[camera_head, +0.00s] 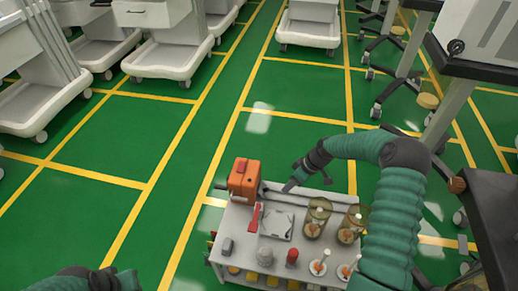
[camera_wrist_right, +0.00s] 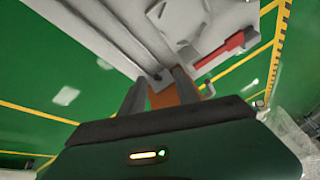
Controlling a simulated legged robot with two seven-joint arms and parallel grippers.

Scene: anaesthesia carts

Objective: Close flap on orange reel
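The orange reel (camera_head: 244,178) stands at the back left corner of the grey cart top (camera_head: 234,222). I cannot make out its flap clearly. My right gripper (camera_head: 289,187) is over the back edge of the cart top, to the right of the reel and apart from it. In the right wrist view its two fingers (camera_wrist_right: 160,92) are spread with nothing held, and part of the orange reel (camera_wrist_right: 164,99) shows beyond and between them. My left arm (camera_head: 82,279) shows only at the bottom left edge; its finger state cannot be seen.
On the cart top are a red tool (camera_head: 254,217), a white tray (camera_head: 277,224), a red-capped bottle (camera_head: 292,257) and several amber jars (camera_head: 317,216). White carts (camera_head: 168,50) stand at the back. A dark desk (camera_head: 495,215) is on the right. Green floor is open left of the cart.

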